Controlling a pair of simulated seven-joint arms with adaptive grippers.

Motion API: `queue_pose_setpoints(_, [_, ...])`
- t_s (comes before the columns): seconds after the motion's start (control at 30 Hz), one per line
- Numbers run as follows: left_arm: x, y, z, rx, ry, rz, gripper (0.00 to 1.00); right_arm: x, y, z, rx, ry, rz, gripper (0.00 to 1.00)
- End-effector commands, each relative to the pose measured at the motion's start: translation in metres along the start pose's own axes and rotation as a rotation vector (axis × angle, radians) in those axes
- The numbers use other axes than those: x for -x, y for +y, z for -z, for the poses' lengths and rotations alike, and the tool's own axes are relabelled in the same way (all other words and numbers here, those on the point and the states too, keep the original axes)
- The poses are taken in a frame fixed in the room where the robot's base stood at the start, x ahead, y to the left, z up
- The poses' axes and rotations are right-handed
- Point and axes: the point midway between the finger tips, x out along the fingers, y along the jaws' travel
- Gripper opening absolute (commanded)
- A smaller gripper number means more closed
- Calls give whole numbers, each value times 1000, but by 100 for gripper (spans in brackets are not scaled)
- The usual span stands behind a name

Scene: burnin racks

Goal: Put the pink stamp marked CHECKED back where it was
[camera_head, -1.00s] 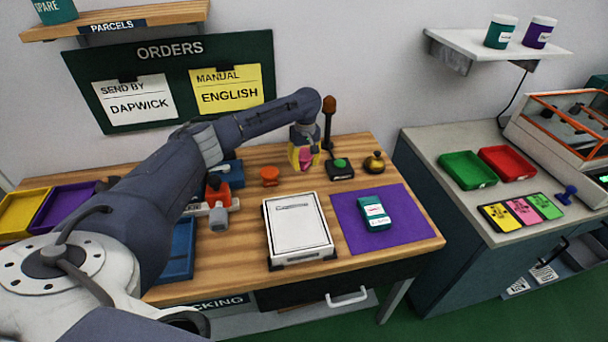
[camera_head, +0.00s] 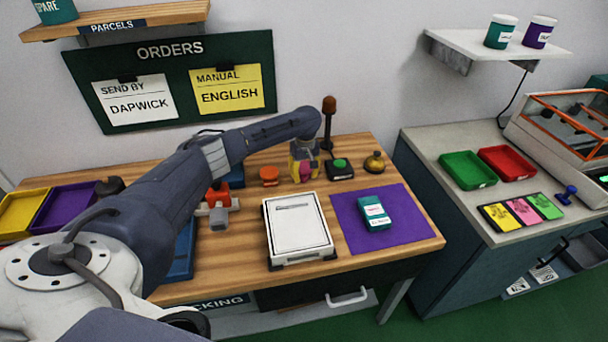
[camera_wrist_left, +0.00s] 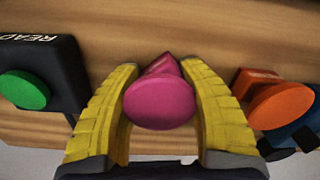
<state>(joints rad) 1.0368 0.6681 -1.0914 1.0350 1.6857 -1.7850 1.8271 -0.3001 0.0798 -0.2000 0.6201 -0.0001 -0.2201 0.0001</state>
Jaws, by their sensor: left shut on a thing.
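My left gripper (camera_head: 303,170) points down at the back of the wooden table, between the orange stamp and the black box with the green button. Its yellow fingers are shut on the pink stamp (camera_wrist_left: 160,98), whose round pink top shows between them in the left wrist view. In the head view the fingers mostly hide the stamp. Its marking does not show, and I cannot tell whether its base touches the table. My right gripper is not in view.
The orange stamp (camera_head: 269,176) stands to the left, and the black box with the green button (camera_head: 340,168) to the right. A brass bell (camera_head: 374,163) is farther right. A white scale (camera_head: 298,228) and a purple mat (camera_head: 350,240) with a teal box (camera_head: 375,212) lie in front.

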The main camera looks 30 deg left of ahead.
Motion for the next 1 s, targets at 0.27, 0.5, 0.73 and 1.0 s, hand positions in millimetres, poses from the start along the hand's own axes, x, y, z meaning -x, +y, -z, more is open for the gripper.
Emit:
queue_pose_setpoints(0.27, [-2,0,0,0,0,0,57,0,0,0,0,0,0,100])
queue_pose_setpoints(0.5, [-2,0,0,0,0,0,64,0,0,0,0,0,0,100])
queue_pose_setpoints(0.73, [8,0,1,0,2,-1,64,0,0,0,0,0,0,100])
queue_pose_setpoints(1.0, [52,0,1,-2,3,-2,64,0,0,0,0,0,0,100])
